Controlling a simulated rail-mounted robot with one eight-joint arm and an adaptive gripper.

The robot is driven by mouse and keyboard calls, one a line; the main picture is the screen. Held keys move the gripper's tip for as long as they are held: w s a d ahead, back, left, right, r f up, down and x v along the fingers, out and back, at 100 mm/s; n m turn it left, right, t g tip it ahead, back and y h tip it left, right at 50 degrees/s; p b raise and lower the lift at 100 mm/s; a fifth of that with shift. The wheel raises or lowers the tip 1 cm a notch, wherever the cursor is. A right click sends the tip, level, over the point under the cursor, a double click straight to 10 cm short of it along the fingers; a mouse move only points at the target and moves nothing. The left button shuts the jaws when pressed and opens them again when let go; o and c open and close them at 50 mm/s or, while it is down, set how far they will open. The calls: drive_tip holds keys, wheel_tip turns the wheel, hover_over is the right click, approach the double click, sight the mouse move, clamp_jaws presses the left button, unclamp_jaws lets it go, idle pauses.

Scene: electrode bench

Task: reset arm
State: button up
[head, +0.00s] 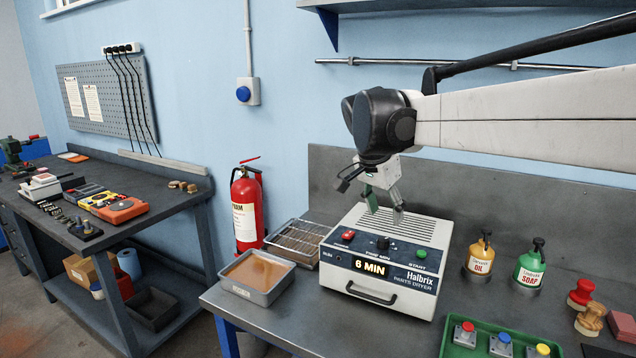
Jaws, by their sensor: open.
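My gripper (385,203) hangs at the end of my white and black arm, just above the top of the parts dryer. Its fingers point down and are apart, with nothing seen between them. The parts dryer (392,299) is a white box with a vented top, a front handle, a red and a green button, and a display reading 6 MIN. I cannot tell whether the fingertips touch the dryer's top.
A tray of brown liquid (233,289) and a wire basket (276,247) stand left of the dryer. Oil (479,258) and soap (529,266) bottles, stamps and a green button tray (452,351) are to the right. A fire extinguisher (246,205) stands beyond the bench's left end.

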drive_tip(key=s+d+f+n+t+y, duration=0.1)
drive_tip(key=s+f+n, duration=0.2)
drive_tip(key=s, duration=0.6)
drive_tip(key=s+f+n+t+y, duration=0.1)
drive_tip(key=s+f+n, duration=0.2)
drive_tip(key=s, duration=0.7)
drive_tip(key=s+d+f+n+t+y, duration=0.1)
drive_tip(key=s+f+n, duration=0.3)
drive_tip(key=s, duration=0.6)
drive_tip(key=shift+s+d+f+t, duration=0.15)
drive_tip(key=shift+d+f+t, duration=0.2)
drive_tip(key=shift+f+t, duration=0.35)
